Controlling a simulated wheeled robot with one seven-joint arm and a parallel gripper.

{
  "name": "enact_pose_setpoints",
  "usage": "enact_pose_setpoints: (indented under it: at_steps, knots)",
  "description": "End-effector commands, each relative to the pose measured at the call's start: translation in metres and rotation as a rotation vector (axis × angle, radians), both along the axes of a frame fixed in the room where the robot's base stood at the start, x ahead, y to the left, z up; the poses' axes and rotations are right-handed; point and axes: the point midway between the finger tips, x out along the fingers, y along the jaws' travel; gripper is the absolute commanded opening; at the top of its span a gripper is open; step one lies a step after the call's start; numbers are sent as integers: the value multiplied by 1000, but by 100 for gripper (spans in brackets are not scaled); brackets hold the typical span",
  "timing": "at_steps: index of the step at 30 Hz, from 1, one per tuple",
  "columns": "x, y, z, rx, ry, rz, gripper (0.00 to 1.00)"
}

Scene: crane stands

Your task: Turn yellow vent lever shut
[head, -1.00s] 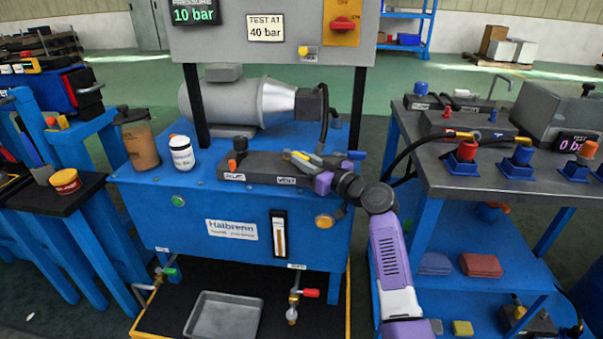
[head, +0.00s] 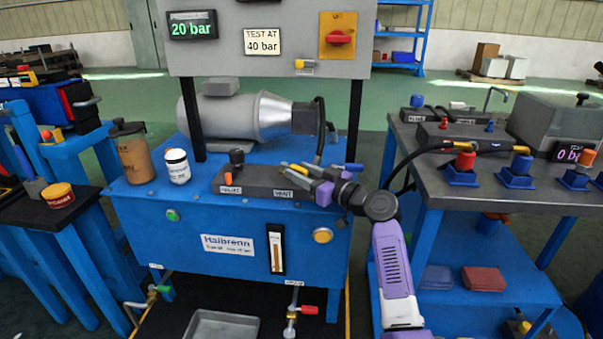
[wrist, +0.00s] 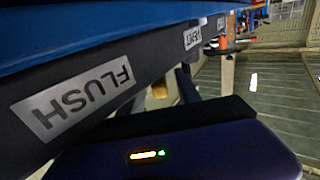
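The valve block (head: 258,187) on the blue bench carries a VENT label (head: 283,194), which also shows in the wrist view (wrist: 192,38). My gripper (head: 292,174) reaches from the right over the block, just above that label. Yellow shows among its fingertips in the head view, and a small yellow piece, likely the vent lever (wrist: 160,90), shows beside the dark fingers in the wrist view. The fingers hide most of the lever. I cannot tell whether they touch it, or whether they are open or shut.
A black knob (head: 236,157) with an orange part stands at the block's left end, and a blue lever (head: 354,167) at its right. The FLUSH label (wrist: 72,97) is close in the wrist view. The pressure display (head: 193,25) reads 20 bar.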

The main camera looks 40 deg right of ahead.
Motion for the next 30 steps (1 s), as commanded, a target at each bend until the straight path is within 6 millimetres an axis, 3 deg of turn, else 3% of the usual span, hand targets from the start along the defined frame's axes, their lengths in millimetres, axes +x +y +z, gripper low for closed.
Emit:
enact_pose_setpoints:
  at_steps: [7, 11, 30]
  knots:
    - [0, 0, 2, 0, 0, -1, 40]
    - [0, 0, 14, -1, -2, -1, 40]
    - [0, -1, 152, -2, -4, -2, 40]
